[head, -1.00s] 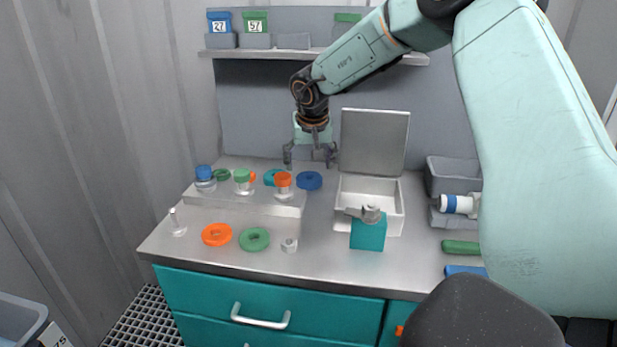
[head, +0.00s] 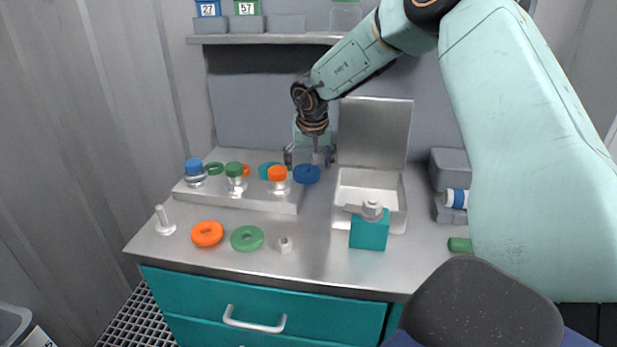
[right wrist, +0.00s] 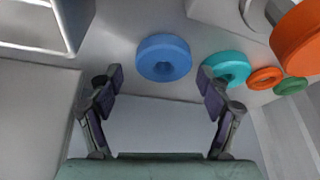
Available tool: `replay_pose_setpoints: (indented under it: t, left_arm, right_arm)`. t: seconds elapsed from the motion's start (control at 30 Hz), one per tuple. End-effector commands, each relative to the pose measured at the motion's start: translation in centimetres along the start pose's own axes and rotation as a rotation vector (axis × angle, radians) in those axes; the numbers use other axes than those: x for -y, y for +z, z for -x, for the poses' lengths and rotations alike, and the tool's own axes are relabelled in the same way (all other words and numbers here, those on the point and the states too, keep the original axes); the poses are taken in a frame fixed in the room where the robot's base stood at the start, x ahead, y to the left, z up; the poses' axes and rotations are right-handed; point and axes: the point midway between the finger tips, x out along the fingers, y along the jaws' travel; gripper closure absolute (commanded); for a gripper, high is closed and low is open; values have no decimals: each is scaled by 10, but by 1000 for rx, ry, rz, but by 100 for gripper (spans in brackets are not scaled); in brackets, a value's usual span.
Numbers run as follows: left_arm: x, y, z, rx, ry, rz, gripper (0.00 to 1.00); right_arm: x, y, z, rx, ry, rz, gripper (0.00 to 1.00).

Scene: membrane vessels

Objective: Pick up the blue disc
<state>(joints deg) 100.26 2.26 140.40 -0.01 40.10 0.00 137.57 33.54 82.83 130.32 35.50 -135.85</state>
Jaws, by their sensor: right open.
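The blue disc (head: 306,174) lies at the right end of the raised metal step, with a hollow in its middle. My right gripper (head: 310,158) points down just behind and above the disc in the head view. Its fingers (right wrist: 160,80) are spread wide and empty, with no visible contact on the disc. My left gripper is in neither view.
A teal ring (right wrist: 226,68) lies close beside the disc. Orange-capped (head: 278,180), green-capped (head: 235,178) and blue-capped (head: 194,172) vessels stand on the step (head: 240,197). An open-lidded metal box (head: 398,222) stands right of the disc, behind a teal block (head: 369,235).

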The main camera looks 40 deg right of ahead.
Motion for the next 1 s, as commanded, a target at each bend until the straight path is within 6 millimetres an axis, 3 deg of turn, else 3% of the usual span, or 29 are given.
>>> replay_pose_setpoints:
  t: [0.03,0.2,0.47,1.0]
  left_arm:
    - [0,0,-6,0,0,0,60]
    - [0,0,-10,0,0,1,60]
    - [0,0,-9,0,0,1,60]
    - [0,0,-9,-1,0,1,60]
  right_arm:
    - [0,4,-11,2,2,1,22]
    - [0,2,-27,0,1,1,22]
    - [0,-1,-29,-1,0,1,22]
    - [-1,-1,-29,0,0,1,67]
